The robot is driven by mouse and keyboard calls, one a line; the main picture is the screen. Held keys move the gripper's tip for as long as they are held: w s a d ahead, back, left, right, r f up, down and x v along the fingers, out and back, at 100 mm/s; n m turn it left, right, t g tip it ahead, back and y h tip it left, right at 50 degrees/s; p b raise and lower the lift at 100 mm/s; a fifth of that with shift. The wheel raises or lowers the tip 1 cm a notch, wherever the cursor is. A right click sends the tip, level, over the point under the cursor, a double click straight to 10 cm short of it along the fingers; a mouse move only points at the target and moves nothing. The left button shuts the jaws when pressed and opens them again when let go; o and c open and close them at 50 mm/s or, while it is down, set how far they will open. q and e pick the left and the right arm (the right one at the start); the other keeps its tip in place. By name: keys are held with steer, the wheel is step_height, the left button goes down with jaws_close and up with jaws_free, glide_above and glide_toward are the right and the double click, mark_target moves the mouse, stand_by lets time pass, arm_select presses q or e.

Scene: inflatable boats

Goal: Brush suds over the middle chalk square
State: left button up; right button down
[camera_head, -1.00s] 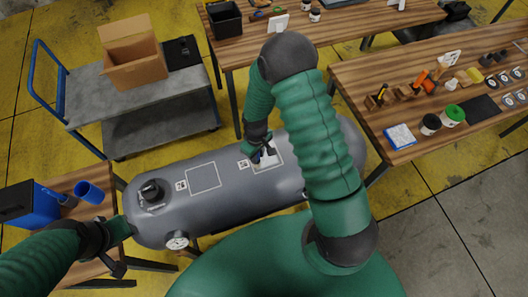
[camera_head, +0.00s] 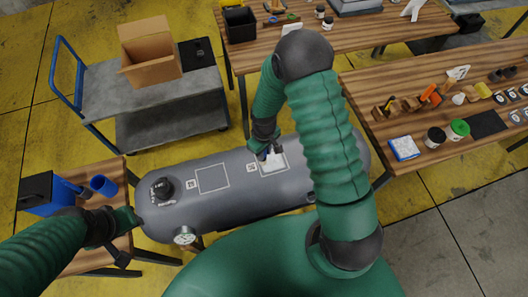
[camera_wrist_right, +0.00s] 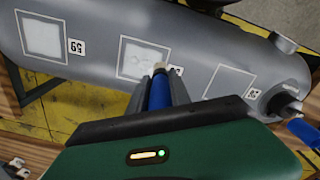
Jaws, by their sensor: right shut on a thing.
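A grey inflated tube (camera_head: 235,200) lies across the middle with chalk squares on top. The middle chalk square (camera_head: 284,168) has a white patch inside; in the right wrist view (camera_wrist_right: 124,74) thin, uneven white suds cover part of it. In that view the left square (camera_wrist_right: 43,38) is evenly white and the right square (camera_wrist_right: 230,82) is bare grey. My right gripper (camera_head: 268,153) is over the middle square, shut on a blue-handled brush (camera_wrist_right: 160,92) whose pale tip is at the square's edge. My left gripper (camera_head: 128,240) is near the tube's valve end; its jaws are unclear.
A blue cup (camera_head: 103,186) and blue box (camera_head: 47,194) stand on the left table. A black valve (camera_head: 161,188) and gauge (camera_head: 185,235) are on the tube. A cart with a cardboard box (camera_head: 150,58) stands behind; wooden tables (camera_head: 360,85) hold several tools.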

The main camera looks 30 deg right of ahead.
steer(key=shift+f, duration=0.1)
steer(key=shift+d+r+p, duration=0.1)
steer(key=shift+r+p, duration=0.35)
steer(key=shift+r, duration=0.1)
step_height(320, 180, up, 2)
steer(key=shift+r+p, duration=0.1)
steer(key=shift+p, duration=0.75)
